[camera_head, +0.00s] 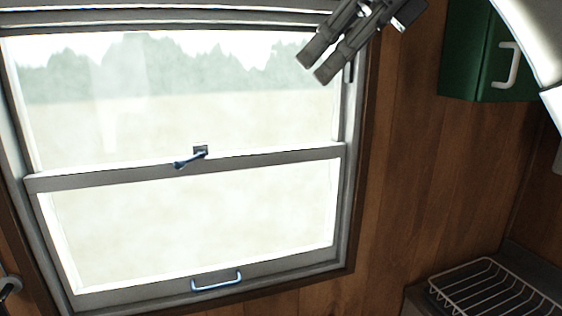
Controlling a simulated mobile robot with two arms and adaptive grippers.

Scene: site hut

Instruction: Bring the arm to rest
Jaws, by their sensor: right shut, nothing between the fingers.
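My right gripper (318,66) hangs into the picture at the top, in front of the upper right part of the window (190,172). Its two dark fingers point down and to the left, side by side. It is shut and holds nothing. Part of my white right arm shows at the top right corner. My left gripper is not in view.
The window has a blue latch (191,159) on its middle rail and a blue handle (217,282) at the bottom. A green cabinet (470,60) hangs at the upper right. A wire rack (492,290) stands at the lower right. Bare wood wall lies between.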

